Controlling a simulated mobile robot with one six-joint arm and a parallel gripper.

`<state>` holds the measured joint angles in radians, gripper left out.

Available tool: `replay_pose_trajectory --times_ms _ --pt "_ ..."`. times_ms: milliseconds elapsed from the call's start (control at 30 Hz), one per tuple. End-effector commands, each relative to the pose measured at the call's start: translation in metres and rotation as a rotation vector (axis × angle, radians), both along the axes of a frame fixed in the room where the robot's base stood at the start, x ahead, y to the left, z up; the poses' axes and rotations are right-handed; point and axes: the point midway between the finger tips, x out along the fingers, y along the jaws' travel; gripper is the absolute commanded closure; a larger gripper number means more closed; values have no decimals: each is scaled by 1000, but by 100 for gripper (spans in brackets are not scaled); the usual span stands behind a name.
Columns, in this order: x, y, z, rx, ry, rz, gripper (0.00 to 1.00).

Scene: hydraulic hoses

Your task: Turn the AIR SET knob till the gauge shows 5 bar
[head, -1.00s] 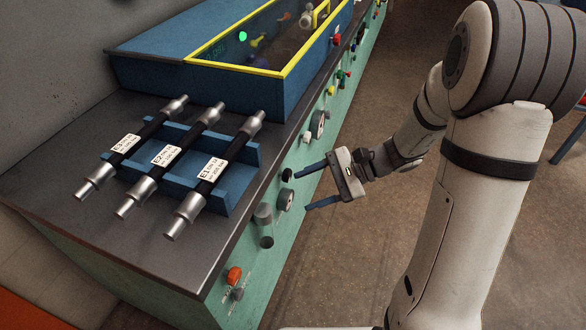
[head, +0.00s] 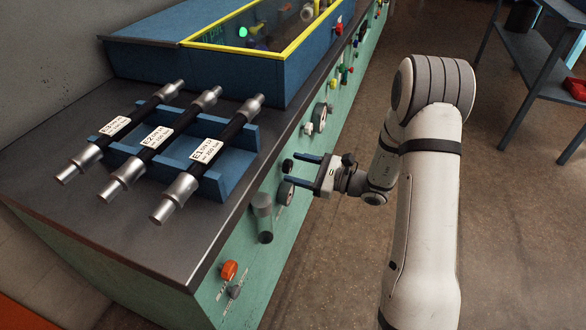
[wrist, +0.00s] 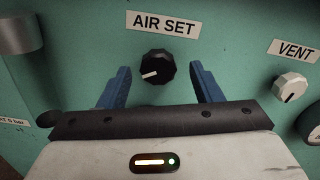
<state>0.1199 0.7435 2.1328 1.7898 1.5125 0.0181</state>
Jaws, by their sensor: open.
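The black AIR SET knob (wrist: 155,72) is on the green panel under its label in the wrist view, its white mark pointing left and slightly down. It also shows in the head view (head: 288,166). My gripper (wrist: 160,70) is open, with one blue finger on each side of the knob and clear gaps to both. In the head view my gripper (head: 293,169) reaches the panel from the right. I cannot tell how far the fingertips overlap the knob in depth.
A white VENT knob (wrist: 290,87) is right of the AIR SET knob. A grey cylinder (head: 262,212) sticks out of the panel to the left. Another round dial (head: 320,117) is farther along. Three hoses lie in a blue rack (head: 217,187) on the bench.

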Motion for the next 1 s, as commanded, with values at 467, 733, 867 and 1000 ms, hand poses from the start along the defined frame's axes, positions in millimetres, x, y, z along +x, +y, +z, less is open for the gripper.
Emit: replay_pose_trajectory --times_ms 467,733,867,1000 --pt "4 12 0 -1 0 -1 45" --pt "4 11 0 -1 0 -1 67" --pt "5 11 0 0 0 -2 78" --pt "5 17 1 0 -1 -2 86"
